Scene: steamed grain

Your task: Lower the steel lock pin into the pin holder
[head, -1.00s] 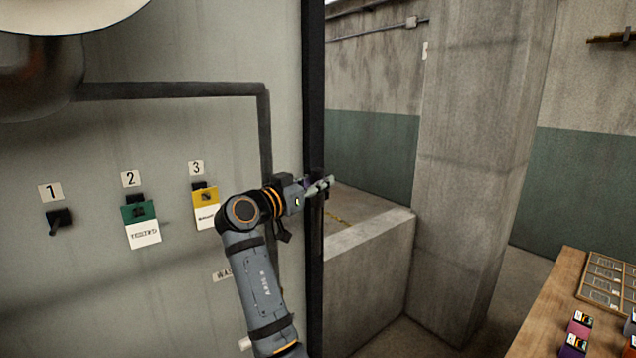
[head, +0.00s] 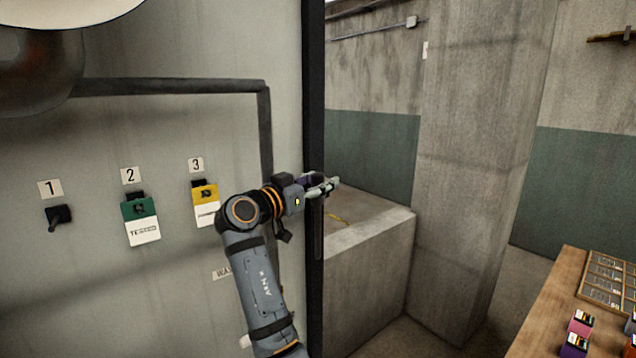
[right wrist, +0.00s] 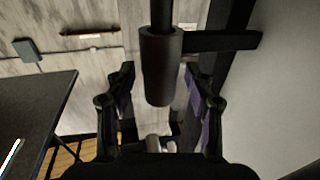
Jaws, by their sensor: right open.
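My right gripper (head: 332,186) is at the dark edge post of the grey panel, its fingers pointing right. In the right wrist view my right gripper (right wrist: 160,92) is open, one finger on each side of a dark cylinder (right wrist: 160,68) on a thinner rod. A gap shows between the cylinder and each finger. I cannot tell whether this cylinder is the lock pin, its holder or a handle. A small pale piece (right wrist: 153,143) shows low between the fingers, too dim to name. No steel pin or pin holder can be clearly made out. My left gripper is out of view.
The grey panel has numbered switches, with a green tag (head: 139,209) at 2 and a yellow tag (head: 205,195) at 3. A dark pipe (head: 180,89) runs above them. A concrete pillar (head: 470,170) and low wall stand right, with a wooden table (head: 545,310) at lower right.

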